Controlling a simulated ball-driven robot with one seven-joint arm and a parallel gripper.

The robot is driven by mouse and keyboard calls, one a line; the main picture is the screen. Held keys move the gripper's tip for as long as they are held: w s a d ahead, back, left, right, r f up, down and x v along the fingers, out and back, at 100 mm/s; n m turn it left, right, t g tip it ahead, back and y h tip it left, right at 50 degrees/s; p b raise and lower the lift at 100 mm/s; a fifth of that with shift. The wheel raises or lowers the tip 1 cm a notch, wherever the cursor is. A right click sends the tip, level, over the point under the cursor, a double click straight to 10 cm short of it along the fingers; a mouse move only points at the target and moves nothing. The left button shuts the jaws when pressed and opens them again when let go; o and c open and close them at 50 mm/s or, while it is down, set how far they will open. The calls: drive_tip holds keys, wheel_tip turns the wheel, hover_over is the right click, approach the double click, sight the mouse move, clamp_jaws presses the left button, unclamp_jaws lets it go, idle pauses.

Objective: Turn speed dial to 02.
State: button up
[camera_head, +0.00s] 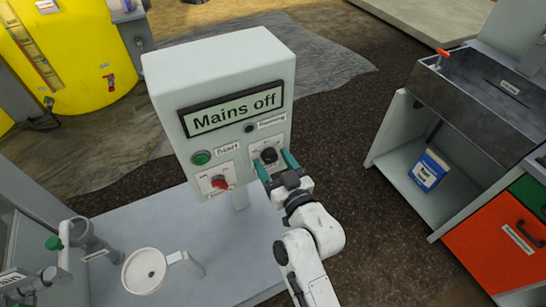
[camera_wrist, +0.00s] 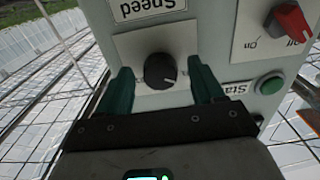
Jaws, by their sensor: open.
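The speed dial (camera_head: 269,155) is a round black knob on a pale plate at the lower right of the control box front. In the wrist view the dial (camera_wrist: 160,71) shows a light pointer line towards its lower right, below a "Speed" label (camera_wrist: 147,8). My gripper (camera_head: 276,163) is open at the dial, with one teal finger on each side. In the wrist view my gripper (camera_wrist: 163,85) shows gaps between both fingers and the knob. The scale marks are too small to read. The display (camera_head: 234,110) reads "Mains off".
A red switch (camera_head: 219,182) and a green start button (camera_head: 201,158) sit left of the dial; the red switch also shows in the wrist view (camera_wrist: 291,20). A white funnel (camera_head: 145,271) stands at the lower left. A metal sink bench (camera_head: 470,95) is at the right.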

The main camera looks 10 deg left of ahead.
drive_tip(key=shift+w+a, duration=0.2)
drive_tip(key=shift+w, duration=0.05)
drive_tip(key=c, duration=1.1)
drive_tip(key=shift+o, duration=0.2)
drive_tip(key=shift+m, duration=0.3)
drive_tip(key=m+p, duration=0.1)
drive_tip(key=m, duration=0.4)
drive_tip(key=shift+r+p, duration=0.1)
drive_tip(key=shift+p, duration=0.25)
drive_tip(key=m+p, duration=0.1)
drive_tip(key=m, duration=0.5)
drive_tip(key=shift+p, duration=0.3)
